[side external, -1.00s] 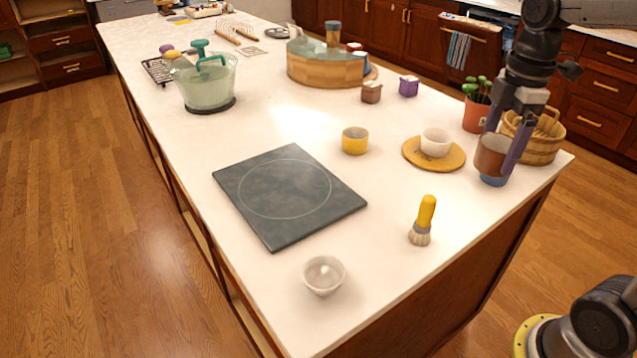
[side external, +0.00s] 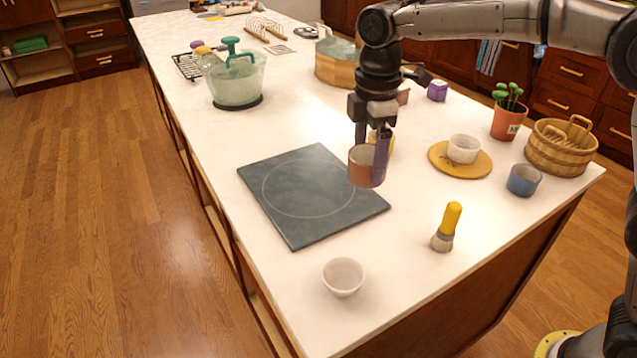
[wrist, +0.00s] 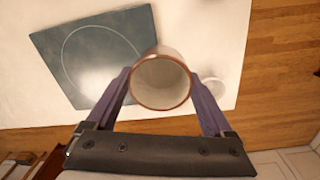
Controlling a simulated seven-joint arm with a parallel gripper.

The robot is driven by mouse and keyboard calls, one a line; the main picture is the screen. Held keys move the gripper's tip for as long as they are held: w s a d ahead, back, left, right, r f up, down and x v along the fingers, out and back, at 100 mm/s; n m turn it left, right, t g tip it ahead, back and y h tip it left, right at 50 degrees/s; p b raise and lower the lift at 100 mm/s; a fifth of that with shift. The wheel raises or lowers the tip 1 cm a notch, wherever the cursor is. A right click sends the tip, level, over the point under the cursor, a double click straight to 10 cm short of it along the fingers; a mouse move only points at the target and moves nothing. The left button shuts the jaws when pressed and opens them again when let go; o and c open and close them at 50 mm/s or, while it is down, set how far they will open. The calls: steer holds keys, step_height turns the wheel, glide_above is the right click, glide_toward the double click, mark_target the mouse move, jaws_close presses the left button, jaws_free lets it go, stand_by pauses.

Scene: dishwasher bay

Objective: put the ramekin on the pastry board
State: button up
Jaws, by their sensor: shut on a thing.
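A reddish-brown ramekin (side external: 366,167), pale inside, is held upright between the two purple fingers of my gripper (side external: 369,160). In the wrist view the ramekin (wrist: 161,84) sits between the fingers, its open mouth toward the camera. The pastry board, a dark slate square with a thin circle drawn on it (side external: 305,192), lies flat on the counter. In the side view the ramekin appears above the board's right edge, apart from the surface; its exact height is unclear. The board (wrist: 95,55) lies left of the ramekin in the wrist view.
A yellow cup (side external: 387,143) is partly hidden behind my gripper. A white bowl (side external: 343,277), a brush (side external: 446,228), a blue cup (side external: 524,180) and a white cup (side external: 463,149) on a round yellow board (side external: 479,168) stand around. The pastry board is empty.

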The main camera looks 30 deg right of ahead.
steer(key=w+a+f, duration=0.1)
steer(key=w+f, duration=0.1)
steer(key=w, duration=0.1)
steer(key=w+a+f, duration=0.1)
steer(key=w+f, duration=0.1)
steer(key=w, duration=0.1)
steer(key=w+f, duration=0.3)
steer(key=shift+a+f, duration=0.1)
steer(key=shift+a, duration=0.3)
steer(key=shift+w+a+f, duration=0.15)
steer(key=shift+w+f, duration=0.35)
steer(key=shift+f, duration=1.55)
steer(key=shift+f, duration=0.15)
steer(key=o, duration=1.2)
steer(key=shift+o, duration=0.2)
